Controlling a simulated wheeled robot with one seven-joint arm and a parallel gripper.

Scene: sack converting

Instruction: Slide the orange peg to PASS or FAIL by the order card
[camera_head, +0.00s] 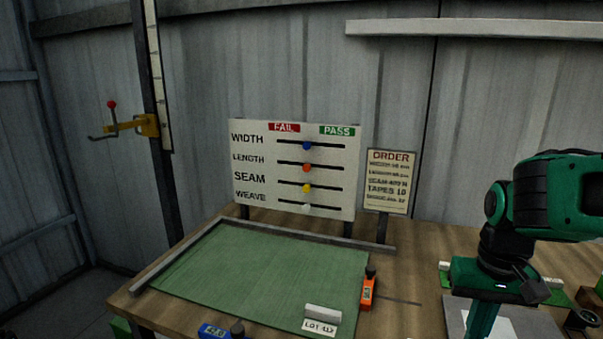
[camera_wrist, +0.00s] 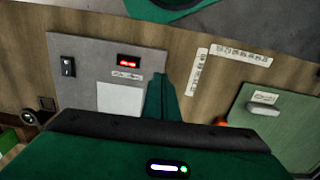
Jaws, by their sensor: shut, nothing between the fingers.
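The white board (camera_head: 260,153) stands at the back of the bench, with a red FAIL label (camera_head: 284,127) at left and a green PASS label (camera_head: 337,131) at right. The orange peg (camera_head: 307,167) sits near the middle of the LENGTH slot. The order card (camera_head: 390,182) stands right of the board; its heading reads ORDER, but most smaller lines are too blurred to read. My gripper (camera_head: 483,320) is at the right of the head view, well away from the board, pointing down. Its shut, empty fingers (camera_wrist: 166,97) also show in the wrist view, over a grey plate (camera_wrist: 75,80).
Blue (camera_head: 306,146), yellow (camera_head: 306,188) and white (camera_head: 306,208) pegs sit mid-slot in the other rows. A green mat (camera_head: 250,270) lies before the board, with a rail along its back. An orange tool (camera_head: 369,290) stands at its right edge. A shelf (camera_head: 480,28) is above.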

